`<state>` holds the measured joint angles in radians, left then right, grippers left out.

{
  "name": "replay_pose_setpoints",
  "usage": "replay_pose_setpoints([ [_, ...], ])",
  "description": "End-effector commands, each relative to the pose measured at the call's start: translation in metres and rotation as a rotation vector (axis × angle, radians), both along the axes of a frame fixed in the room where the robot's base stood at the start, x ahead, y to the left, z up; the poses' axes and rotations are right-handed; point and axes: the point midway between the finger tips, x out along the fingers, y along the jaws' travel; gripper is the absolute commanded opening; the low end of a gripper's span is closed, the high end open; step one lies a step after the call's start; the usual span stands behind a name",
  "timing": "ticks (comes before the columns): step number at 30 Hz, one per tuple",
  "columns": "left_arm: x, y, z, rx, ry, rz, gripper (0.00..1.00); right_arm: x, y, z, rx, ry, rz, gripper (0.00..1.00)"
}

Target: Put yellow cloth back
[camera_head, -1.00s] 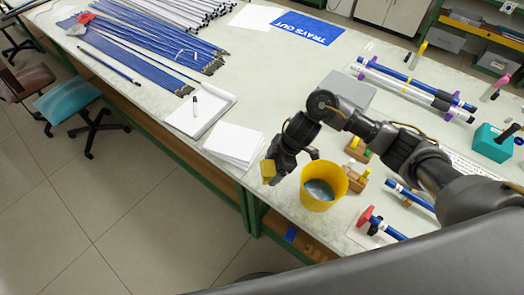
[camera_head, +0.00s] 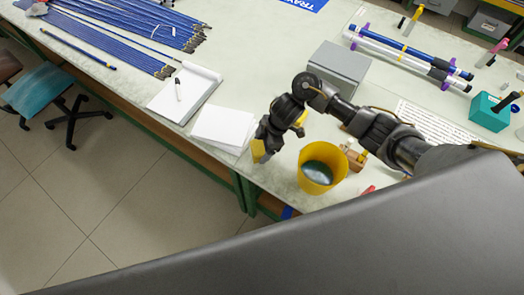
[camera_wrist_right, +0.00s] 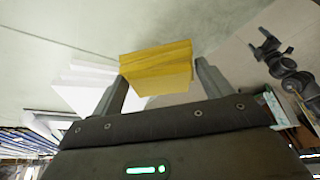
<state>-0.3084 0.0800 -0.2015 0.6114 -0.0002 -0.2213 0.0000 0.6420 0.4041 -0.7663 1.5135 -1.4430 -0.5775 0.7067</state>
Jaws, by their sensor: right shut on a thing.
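The yellow cloth (camera_head: 258,150) is a small folded block at the tip of my right gripper (camera_head: 264,146) in the head view. In the right wrist view the yellow cloth (camera_wrist_right: 157,68) sits between the two fingers of the right gripper (camera_wrist_right: 160,85), which is shut on it. The gripper is at the table's front edge, just left of a yellow bucket (camera_head: 323,167) with something greyish-blue inside. My left gripper is not in view.
A stack of white paper (camera_head: 224,128) lies left of the gripper, with a notepad (camera_head: 186,92) and pen beyond. A wooden block (camera_head: 355,158) is beside the bucket. Blue rods lie upper left.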

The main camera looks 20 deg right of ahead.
Motion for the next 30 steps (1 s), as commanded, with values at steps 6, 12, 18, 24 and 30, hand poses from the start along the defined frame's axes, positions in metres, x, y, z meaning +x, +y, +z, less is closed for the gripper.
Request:
replay_pose_setpoints([
  [6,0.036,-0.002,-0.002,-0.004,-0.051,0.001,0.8,-0.002,0.001,-0.031,0.0,0.005,0.0,0.57],
  [12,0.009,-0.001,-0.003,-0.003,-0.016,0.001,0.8,-0.001,0.002,-0.035,0.0,0.002,0.003,0.57],
  [18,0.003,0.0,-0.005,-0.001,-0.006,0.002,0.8,-0.002,0.001,-0.037,-0.001,0.002,0.002,0.57],
  [24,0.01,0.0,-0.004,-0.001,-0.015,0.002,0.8,-0.002,0.001,-0.037,-0.001,0.002,0.002,0.99],
  [30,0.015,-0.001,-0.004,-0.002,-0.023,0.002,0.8,-0.002,0.001,-0.037,0.0,0.002,0.002,1.0],
])
